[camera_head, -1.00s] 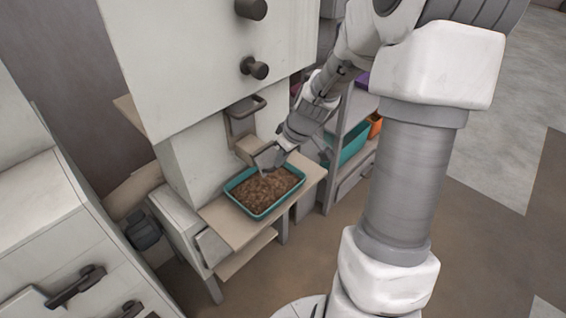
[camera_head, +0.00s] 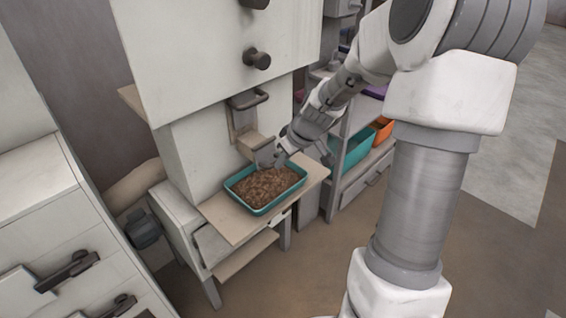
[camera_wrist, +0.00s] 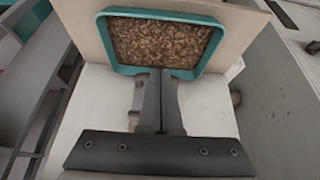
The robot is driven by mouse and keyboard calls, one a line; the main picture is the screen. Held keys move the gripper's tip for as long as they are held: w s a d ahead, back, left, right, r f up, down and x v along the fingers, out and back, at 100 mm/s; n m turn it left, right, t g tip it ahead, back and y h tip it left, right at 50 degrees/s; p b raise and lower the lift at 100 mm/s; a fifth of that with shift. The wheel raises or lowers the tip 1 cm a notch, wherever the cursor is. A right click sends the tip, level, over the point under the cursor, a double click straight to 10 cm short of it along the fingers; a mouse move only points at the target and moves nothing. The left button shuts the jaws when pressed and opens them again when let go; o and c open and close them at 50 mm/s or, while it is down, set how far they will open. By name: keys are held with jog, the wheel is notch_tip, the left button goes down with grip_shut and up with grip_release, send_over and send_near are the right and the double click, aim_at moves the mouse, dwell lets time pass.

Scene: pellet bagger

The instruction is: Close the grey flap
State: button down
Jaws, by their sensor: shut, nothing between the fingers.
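The grey flap (camera_head: 266,154) is a small plate at the front end of the pale chute under the bagger. It hangs at an angle, its lower edge just above the teal tray (camera_head: 236,199) full of brown pellets. My gripper (camera_head: 280,158) is right beside the flap, on its right side; I cannot tell whether they touch. In the wrist view the fingers of my gripper (camera_wrist: 160,76) are pressed together, with nothing between them, and their tips overlap the near rim of the teal tray (camera_wrist: 128,70). I cannot make out the flap there.
The tray stands on a beige shelf (camera_head: 222,222) of the machine. A dark handle (camera_head: 248,100) sticks out above the chute. A rack at the right holds a teal bin (camera_head: 352,150) and an orange bin (camera_head: 383,130). White drawers (camera_head: 70,245) stand at the left; the floor at right is clear.

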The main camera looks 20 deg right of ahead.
jog(key=shift+b+x, duration=0.6)
jog(key=shift+x, duration=0.2)
jog(key=shift+s+f, duration=0.1)
jog(key=shift+f, duration=0.05)
